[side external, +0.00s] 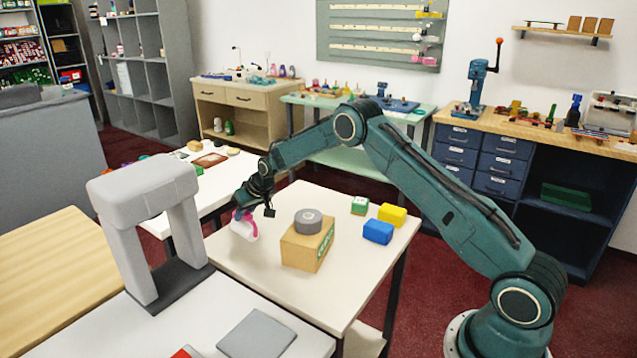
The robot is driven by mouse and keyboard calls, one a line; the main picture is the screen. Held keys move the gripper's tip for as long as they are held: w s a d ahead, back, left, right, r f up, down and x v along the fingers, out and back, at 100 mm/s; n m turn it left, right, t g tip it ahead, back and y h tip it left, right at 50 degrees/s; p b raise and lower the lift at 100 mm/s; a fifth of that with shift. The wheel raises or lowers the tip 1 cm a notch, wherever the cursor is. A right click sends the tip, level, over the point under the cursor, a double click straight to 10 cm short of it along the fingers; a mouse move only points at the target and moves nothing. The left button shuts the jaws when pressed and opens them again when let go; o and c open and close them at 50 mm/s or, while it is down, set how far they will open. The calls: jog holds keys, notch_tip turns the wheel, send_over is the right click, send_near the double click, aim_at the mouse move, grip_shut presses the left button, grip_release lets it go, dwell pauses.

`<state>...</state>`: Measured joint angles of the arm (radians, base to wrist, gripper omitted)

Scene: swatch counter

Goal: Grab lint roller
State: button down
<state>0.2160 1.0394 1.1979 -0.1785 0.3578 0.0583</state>
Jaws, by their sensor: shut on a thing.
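The lint roller (245,229) looks like a white roll with a pink part at its top. It is at the left side of the white table (330,301). My gripper (241,209) is above it, pointing down, and shut on its pink part. The fingertips are small and partly hidden in this view. I cannot tell whether the roller touches the table top.
A cardboard box (306,246) with a grey round roll (308,221) on top stands just right of the lint roller. A grey arch-shaped stand (145,185) rises at the left. The table's front is clear.

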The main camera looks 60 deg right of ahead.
notch_tip(320, 180, up, 20)
dwell(0.8)
jog(key=shift+d, duration=0.1)
dwell(0.4)
